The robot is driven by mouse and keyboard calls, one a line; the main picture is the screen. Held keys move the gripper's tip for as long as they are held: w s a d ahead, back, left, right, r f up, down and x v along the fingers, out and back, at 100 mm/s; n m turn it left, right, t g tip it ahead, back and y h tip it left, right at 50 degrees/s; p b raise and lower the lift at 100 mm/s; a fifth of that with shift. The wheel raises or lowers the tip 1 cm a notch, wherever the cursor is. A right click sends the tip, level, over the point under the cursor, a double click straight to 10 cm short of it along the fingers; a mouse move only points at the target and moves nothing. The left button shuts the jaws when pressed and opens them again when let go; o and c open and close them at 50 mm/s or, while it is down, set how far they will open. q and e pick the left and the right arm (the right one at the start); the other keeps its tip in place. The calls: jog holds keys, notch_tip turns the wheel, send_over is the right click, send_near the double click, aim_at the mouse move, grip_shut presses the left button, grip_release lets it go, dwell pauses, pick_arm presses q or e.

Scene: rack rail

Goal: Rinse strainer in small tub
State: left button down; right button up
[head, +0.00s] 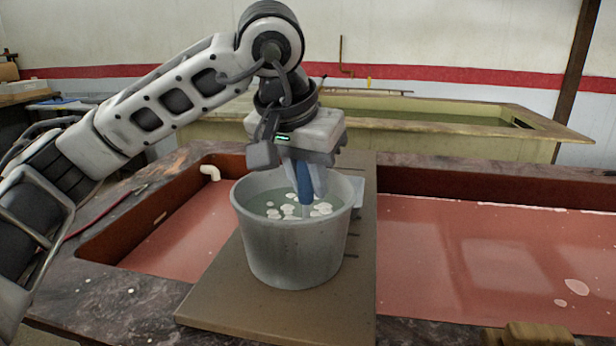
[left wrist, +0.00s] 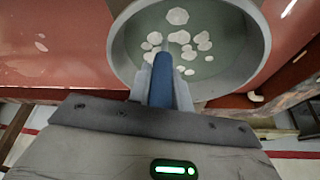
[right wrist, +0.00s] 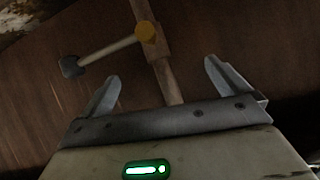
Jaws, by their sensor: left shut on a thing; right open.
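The small grey tub (head: 290,250) stands upright on a brown board and holds greenish water with white foam patches. It also shows in the left wrist view (left wrist: 262,40). My left gripper (head: 308,186) points down into the tub's mouth and is shut on a blue handle (head: 304,190), which I take for the strainer's. The handle also shows in the left wrist view (left wrist: 161,85), its far end reaching toward the foamy water. The strainer's head is not visible. My right gripper (right wrist: 163,75) is open and empty, seen only in the right wrist view.
The brown board (head: 225,295) lies across a large dark-rimmed trough with a reddish floor (head: 460,250). A pale pipe end (head: 210,172) rises at the trough's left. Another basin (head: 440,145) stands behind. A wooden bar with a yellow-ended crosspiece (right wrist: 115,50) lies beyond my right gripper.

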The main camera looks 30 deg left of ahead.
pick_arm(q)
jog(key=shift+r+p, duration=0.55)
jog(key=shift+r, duration=0.1)
notch_tip(320, 180, up, 2)
jog(key=shift+r+p, duration=0.1)
jog(key=shift+p, duration=0.75)
jog(key=shift+r+p, duration=0.8)
jog(key=shift+r, duration=0.15)
jog(key=shift+r+p, duration=1.3)
jog(key=shift+r, duration=0.25)
pick_arm(e)
jog(key=shift+s+d+r+n+g+h, duration=0.2)
jog(key=shift+d+r+n, duration=0.1)
jog(key=shift+r, duration=0.25)
jog(key=shift+s+d+r+n+g+h, duration=0.2)
jog(key=shift+d+r, duration=0.1)
jog(key=shift+r, duration=0.2)
jog(key=shift+w, duration=0.15)
jog(key=shift+s+a, duration=0.1)
jog(key=shift+s, duration=0.15)
jog(key=shift+f, duration=0.1)
